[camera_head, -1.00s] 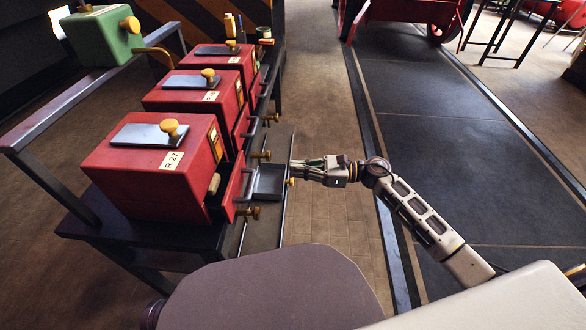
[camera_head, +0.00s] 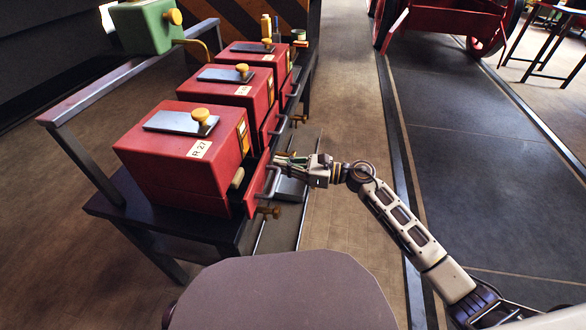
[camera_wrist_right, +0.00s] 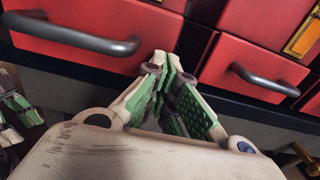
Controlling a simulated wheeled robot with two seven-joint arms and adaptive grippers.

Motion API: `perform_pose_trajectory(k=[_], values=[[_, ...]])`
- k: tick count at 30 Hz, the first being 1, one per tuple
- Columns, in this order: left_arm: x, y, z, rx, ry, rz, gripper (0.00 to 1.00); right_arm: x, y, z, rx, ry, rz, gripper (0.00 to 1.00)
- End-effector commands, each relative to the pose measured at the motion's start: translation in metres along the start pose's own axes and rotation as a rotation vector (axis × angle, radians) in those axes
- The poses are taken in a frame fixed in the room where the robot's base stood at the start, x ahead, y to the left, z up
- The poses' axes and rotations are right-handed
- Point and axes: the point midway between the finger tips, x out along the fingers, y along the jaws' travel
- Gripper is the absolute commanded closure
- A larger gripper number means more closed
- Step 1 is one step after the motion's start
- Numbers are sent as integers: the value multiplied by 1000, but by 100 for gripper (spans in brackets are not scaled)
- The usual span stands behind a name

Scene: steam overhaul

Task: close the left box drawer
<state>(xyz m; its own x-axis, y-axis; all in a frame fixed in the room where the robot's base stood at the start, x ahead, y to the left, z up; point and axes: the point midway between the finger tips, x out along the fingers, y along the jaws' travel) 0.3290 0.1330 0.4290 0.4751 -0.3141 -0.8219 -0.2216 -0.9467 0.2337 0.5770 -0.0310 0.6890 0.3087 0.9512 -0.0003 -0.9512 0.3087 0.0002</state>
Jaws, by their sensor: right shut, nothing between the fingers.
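The left box is the nearest red box (camera_head: 185,155), labelled R 27, with a grey plate and yellow knob on top. Its red drawer (camera_head: 257,185) stands partly out to the right, with a dark bar handle that also shows in the right wrist view (camera_wrist_right: 75,38). My right gripper (camera_head: 280,158) is shut and empty, beside the far end of this drawer front. In the wrist view its closed fingertips (camera_wrist_right: 168,65) are right of that handle; contact is unclear. Green and white finger parts, apparently my left gripper (camera_wrist_right: 17,108), show at the left edge; their opening is unclear.
Two more red boxes (camera_head: 228,95) (camera_head: 255,60) stand behind in a row on the dark bench (camera_head: 190,225). The neighbouring drawer's handle (camera_wrist_right: 268,80) is just right of my fingers. Yellow knobs (camera_head: 268,211) stick out along the bench.

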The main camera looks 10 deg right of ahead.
Motion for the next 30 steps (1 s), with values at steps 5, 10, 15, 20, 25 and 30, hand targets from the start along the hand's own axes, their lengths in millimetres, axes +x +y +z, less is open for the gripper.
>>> perform_pose_trajectory(k=[5,10,15,20,25,30], values=[[2,0,-1,-2,10,2,47,6,0,0,1,0,0,100],[2,0,-1,-2,14,2,47,7,0,0,1,0,-1,100],[2,0,0,-2,10,2,47,7,0,0,0,0,0,100],[2,0,1,-1,10,2,47,15,0,0,0,-1,0,100],[5,-1,0,-4,22,5,47,34,-1,0,0,-2,0,100],[10,-2,6,-10,22,7,47,50,0,0,0,-1,0,100]])
